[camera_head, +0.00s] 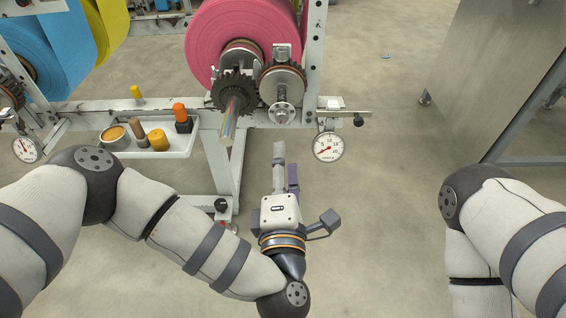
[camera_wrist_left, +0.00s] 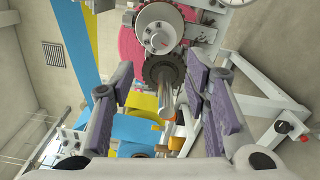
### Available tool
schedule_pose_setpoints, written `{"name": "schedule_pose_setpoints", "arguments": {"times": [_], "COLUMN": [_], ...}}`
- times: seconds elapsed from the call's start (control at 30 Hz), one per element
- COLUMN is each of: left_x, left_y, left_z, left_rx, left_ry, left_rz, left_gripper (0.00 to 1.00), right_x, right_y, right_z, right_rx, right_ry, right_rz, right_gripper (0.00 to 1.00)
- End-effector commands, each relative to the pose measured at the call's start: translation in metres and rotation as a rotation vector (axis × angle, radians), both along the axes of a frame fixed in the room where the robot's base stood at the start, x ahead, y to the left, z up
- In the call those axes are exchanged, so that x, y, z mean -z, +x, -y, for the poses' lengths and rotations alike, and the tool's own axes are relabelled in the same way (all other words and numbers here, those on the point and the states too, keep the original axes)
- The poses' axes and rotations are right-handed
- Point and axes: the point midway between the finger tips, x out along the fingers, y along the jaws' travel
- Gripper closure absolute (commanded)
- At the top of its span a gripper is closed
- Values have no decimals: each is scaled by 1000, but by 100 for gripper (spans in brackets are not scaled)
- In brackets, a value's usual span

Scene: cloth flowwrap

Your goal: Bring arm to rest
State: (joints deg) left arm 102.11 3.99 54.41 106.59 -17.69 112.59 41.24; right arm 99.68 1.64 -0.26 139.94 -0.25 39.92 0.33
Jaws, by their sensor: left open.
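My left gripper (camera_head: 287,164) is in front of the machine in the head view, low and right of a bare metal shaft (camera_head: 229,122). In the left wrist view the left gripper (camera_wrist_left: 160,76) is open, its purple-padded fingers apart with nothing held between them. The shaft (camera_wrist_left: 167,101) and its dark toothed gear (camera_wrist_left: 164,70) show in the gap, beyond the fingers. My left arm is bent, with the elbow at the left. My right arm (camera_head: 480,215) is at the right edge; its gripper is out of view.
A pink cloth roll (camera_head: 232,30) hangs on the white frame, with blue (camera_head: 50,45) and yellow (camera_head: 108,22) rolls at left. A tray (camera_head: 182,151) and a dial gauge (camera_head: 327,147) are close by. A metal panel (camera_head: 500,75) stands right. Floor (camera_head: 390,150) between is clear.

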Motion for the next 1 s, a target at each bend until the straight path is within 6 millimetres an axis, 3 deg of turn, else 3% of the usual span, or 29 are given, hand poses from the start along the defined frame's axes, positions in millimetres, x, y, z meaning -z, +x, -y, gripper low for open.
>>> {"name": "schedule_pose_setpoints", "arguments": {"times": [0.37, 0.47, 0.57, 0.6, 0.67, 0.73, 0.8, 0.9, 1.0], "left_x": [1, 15, 58, 77, 102, 120, 125, 115, 98], "left_y": [-1, -19, -76, -108, -157, -214, -266, -329, -373], "left_z": [1, 14, 24, 18, -3, -39, -84, -146, -192], "left_rx": [7, 132, 422, 553, 731, 917, 1080, 1265, 1390], "left_ry": [5, 120, 400, 526, 698, 865, 1000, 1125, 1183], "left_rz": [-4, -83, -275, -364, -497, -649, -797, -990, -1141], "left_gripper": [57, 57, 57, 57, 57, 57, 57, 57, 57], "right_x": [-1, -11, -33, -43, -56, -70, -83, -99, -109], "right_y": [0, 6, 22, 29, 39, 51, 63, 79, 90], "right_z": [0, 0, 0, 0, 0, -1, -1, -1, -1], "right_rx": [0, 1, 2, 3, 4, 5, 6, 7, 8], "right_ry": [0, 0, 0, -1, 0, 0, 1, 1, 1], "right_rz": [1, 20, 67, 90, 123, 162, 202, 255, 292], "right_gripper": [60, 60, 60, 60, 60, 60, 60, 60, 60]}}
